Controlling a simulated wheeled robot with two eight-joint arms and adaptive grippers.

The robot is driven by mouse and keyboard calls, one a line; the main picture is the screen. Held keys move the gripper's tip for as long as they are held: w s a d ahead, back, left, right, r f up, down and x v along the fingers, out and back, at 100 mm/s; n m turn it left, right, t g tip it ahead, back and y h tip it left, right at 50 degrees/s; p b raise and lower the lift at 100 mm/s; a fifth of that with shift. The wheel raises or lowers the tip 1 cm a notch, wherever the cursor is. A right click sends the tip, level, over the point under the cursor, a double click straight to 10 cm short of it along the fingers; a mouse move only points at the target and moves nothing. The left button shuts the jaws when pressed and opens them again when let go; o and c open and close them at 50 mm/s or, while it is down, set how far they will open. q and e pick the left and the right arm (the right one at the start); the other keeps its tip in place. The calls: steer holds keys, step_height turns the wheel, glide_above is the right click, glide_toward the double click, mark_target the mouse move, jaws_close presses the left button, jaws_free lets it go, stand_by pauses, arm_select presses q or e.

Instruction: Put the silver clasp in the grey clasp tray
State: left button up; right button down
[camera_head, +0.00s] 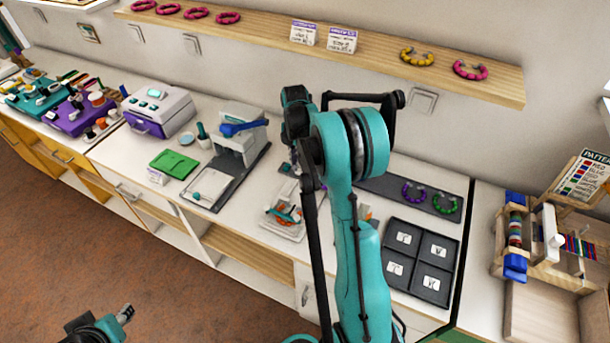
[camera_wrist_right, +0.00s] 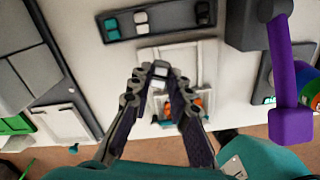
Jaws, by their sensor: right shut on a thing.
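My right gripper (camera_wrist_right: 156,77) is shut on a small silver-grey piece, which looks like the silver clasp (camera_wrist_right: 160,69), at its fingertips in the right wrist view. A long dark grey tray (camera_wrist_right: 128,41) lies beyond the fingertips at the top of that view. It holds teal, white and dark pieces in a row; I cannot tell for sure that it is the clasp tray. In the head view my right arm hides most of the area around its gripper. My left gripper (camera_head: 125,313) is at the bottom left, over the floor, away from the counter; its jaws are unclear.
A white framed tray (camera_wrist_right: 205,62) lies below the right gripper, with orange and teal parts near it. A dark four-part tray (camera_head: 440,252) stands right of my arm. A purple-handled tool (camera_wrist_right: 287,75) rises at the right in the wrist view. A wooden shelf (camera_head: 260,38) runs above the counter.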

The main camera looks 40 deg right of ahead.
mark_target(311, 178)
steer(key=d+n, duration=0.4)
steer(key=d, duration=0.2)
step_height(311, 178, down, 9)
steer(key=b, duration=0.3)
steer(key=shift+f, duration=0.1)
steer(key=c, duration=1.4)
jaws_free()
steer(key=shift+f, duration=0.1)
